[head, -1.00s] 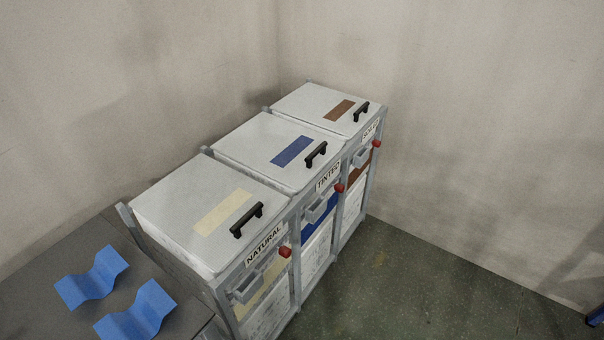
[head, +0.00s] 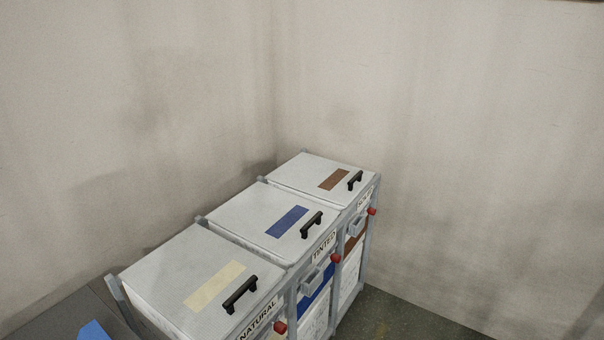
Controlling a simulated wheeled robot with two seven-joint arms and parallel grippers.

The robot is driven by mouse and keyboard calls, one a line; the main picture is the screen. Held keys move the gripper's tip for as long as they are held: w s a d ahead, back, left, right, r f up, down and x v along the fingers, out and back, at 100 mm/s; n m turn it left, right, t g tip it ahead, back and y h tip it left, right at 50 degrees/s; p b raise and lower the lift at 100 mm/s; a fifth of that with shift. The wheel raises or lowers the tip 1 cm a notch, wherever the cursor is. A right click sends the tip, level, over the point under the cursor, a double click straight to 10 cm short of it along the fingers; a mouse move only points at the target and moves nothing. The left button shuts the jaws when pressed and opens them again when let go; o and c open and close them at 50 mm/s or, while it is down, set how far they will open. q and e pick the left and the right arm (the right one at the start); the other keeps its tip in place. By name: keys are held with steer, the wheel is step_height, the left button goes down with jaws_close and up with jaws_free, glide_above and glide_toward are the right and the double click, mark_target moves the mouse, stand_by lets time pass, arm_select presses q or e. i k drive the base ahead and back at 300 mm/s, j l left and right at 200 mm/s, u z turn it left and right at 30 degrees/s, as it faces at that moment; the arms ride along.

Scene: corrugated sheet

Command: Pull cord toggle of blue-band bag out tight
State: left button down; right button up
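The blue-band bag (head: 312,318) hangs in the middle bay of a grey frame, under the label TINTED. Its blue band shows below a grey pull handle (head: 311,281). A red toggle (head: 336,258) sits at the right side of this bay, close against the frame; its cord cannot be made out. The lid (head: 247,215) above the bag is shut and carries a blue patch and a black handle. Neither of my grippers is in view.
The NATURAL bin (head: 165,276), with a cream patch, stands nearer, and a brown-patched bin (head: 300,176) stands farther; both lids are shut. A dark table (head: 50,322) with a blue sheet (head: 93,331) is at lower left. Walls close the corner behind. Green floor lies right.

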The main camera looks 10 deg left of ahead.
mark_target(335, 258)
steer(key=i+l+u, duration=0.1)
steer(key=u, duration=0.55)
steer(key=i+l+u, duration=0.35)
steer(key=l, duration=0.2)
steer(key=i+l+u, duration=0.2)
steer(key=i+l, duration=0.1)
steer(key=l, duration=0.4)
steer(key=i+l, duration=0.15)
steer(key=l, duration=0.35)
steer(key=j+u, duration=0.05)
